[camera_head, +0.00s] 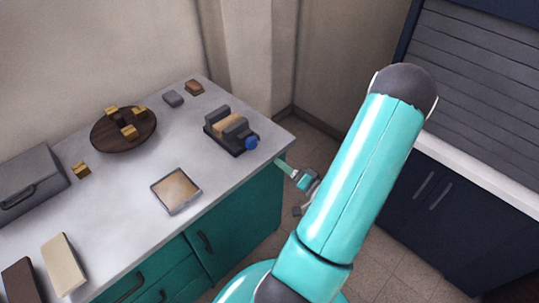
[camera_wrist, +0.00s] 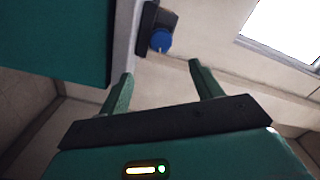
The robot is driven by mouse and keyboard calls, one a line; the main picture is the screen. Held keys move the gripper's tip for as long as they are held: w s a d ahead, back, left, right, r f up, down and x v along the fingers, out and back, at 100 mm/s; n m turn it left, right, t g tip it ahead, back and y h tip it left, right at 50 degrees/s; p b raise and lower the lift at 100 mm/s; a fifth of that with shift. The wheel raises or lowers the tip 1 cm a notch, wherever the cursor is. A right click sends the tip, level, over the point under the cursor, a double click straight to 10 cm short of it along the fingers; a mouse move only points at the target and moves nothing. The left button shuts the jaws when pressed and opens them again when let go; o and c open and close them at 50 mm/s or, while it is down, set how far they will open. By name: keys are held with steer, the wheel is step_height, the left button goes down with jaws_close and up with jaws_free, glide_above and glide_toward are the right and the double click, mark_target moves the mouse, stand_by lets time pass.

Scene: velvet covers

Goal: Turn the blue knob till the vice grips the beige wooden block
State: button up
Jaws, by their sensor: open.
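The dark grey vice (camera_head: 222,142) stands near the right corner of the grey worktop. The beige wooden block (camera_head: 228,122) sits between its jaws; I cannot tell whether both jaws touch it. The blue knob (camera_head: 251,142) is on the vice's right end, facing the worktop edge. My gripper (camera_head: 285,165) is just off that edge, to the right of and below the knob. In the wrist view, the blue knob (camera_wrist: 160,41) shows beyond and between the two open fingers of my gripper (camera_wrist: 161,80), apart from them. The block is not visible there.
A round dark wooden board (camera_head: 105,143) with several small yellowish blocks lies to the left. A shallow tray (camera_head: 176,190) lies near the front edge. A grey box (camera_head: 28,182) stands at far left. Teal cabinets (camera_head: 240,225) are below the worktop (camera_head: 125,210).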

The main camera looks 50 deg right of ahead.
mark_target(254, 145)
steer(key=w+n, duration=0.4)
steer(key=n, duration=0.1)
steer(key=w+d+n, duration=0.1)
steer(key=w+n, duration=0.8)
steer(key=n, duration=0.2)
steer(key=shift+w+d, duration=0.15)
steer(key=shift+w, duration=0.05)
steer(key=c, duration=1)
